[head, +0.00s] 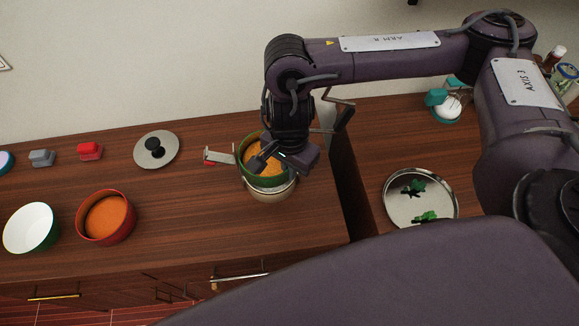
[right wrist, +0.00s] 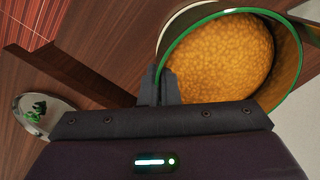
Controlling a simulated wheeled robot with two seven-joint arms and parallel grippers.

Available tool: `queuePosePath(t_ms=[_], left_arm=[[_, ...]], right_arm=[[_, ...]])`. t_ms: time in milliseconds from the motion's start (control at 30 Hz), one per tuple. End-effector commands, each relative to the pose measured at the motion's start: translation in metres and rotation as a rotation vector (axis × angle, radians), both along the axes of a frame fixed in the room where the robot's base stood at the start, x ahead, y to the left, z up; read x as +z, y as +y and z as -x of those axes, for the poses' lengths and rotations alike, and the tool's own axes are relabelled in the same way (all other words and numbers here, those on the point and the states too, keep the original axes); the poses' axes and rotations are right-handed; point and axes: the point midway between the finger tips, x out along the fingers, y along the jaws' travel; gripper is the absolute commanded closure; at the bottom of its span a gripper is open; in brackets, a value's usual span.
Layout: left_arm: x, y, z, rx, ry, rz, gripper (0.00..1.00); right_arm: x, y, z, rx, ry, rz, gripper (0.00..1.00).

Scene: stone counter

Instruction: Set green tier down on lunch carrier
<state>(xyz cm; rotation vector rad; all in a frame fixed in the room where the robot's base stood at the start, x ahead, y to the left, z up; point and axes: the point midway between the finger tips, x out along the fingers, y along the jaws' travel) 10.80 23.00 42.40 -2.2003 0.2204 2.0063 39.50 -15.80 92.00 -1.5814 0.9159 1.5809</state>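The green tier (head: 258,181), filled with yellow-orange food, is directly over the cream-coloured base of the lunch carrier (head: 272,194). I cannot tell whether it rests fully on the base or is slightly above it. A metal bracket with a red part (head: 219,157) stands at the carrier's left. My right gripper (head: 266,159) is at the tier's rim. In the right wrist view the fingers (right wrist: 164,86) are close together on the green rim (right wrist: 163,58), and a cream edge (right wrist: 188,14) shows beyond the tier. My left gripper is out of view.
A red bowl (head: 106,218) with orange food, a white-and-green bowl (head: 30,229) and a lid with a black knob (head: 156,150) are on the left counter. A gap separates it from the right counter, which holds a round metal tray (head: 421,198).

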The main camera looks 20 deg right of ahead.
Motion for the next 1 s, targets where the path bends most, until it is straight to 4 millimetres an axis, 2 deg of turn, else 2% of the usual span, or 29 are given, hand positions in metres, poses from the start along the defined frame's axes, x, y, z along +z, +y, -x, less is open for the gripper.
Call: queuePosePath(t_ms=[467, 1000], left_arm=[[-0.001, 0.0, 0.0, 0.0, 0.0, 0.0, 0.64], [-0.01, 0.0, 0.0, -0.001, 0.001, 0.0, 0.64]], right_arm=[[0.0, -0.002, -0.001, 0.0, -0.002, -0.001, 1.0], [-0.011, -0.002, -0.001, 0.0, -0.001, 0.0, 1.0]])
